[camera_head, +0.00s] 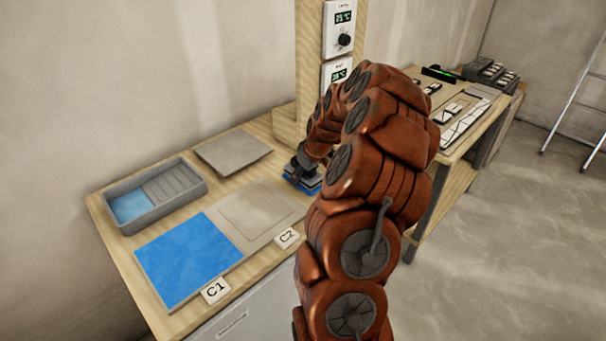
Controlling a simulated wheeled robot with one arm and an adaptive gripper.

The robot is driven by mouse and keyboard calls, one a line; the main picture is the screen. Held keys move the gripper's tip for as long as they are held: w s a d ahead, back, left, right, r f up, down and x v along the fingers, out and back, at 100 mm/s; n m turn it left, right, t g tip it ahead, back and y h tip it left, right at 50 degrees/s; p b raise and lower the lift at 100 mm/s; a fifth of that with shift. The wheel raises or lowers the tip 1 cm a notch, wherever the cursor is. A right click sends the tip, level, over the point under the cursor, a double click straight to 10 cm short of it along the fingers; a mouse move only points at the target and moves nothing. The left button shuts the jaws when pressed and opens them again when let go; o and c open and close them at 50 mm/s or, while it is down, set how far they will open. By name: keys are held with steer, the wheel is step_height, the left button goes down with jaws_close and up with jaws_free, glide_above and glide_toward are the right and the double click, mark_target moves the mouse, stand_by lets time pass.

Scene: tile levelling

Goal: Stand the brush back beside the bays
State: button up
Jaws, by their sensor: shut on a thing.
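My gripper (304,168) is at the right end of the wooden bench top, past bay C2. It is shut on the brush (307,188), of which a dark and blue part shows low at the bench surface. Most of the brush is hidden by my gripper and arm, and I cannot tell whether it touches the bench. Bay C1 (187,260) is coated bright blue. Bay C2 (258,208), to its right, is bare grey-beige.
A grey tray (175,187) with blue paint in its well stands at the back left. A flat grey tile (232,151) lies behind C2. A wooden post (306,60) carries two dial units. A second table (478,130) with tiles stands at the right, and a ladder (580,95) beyond.

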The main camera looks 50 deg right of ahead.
steer(key=shift+f, duration=0.15)
steer(key=o, duration=1.3)
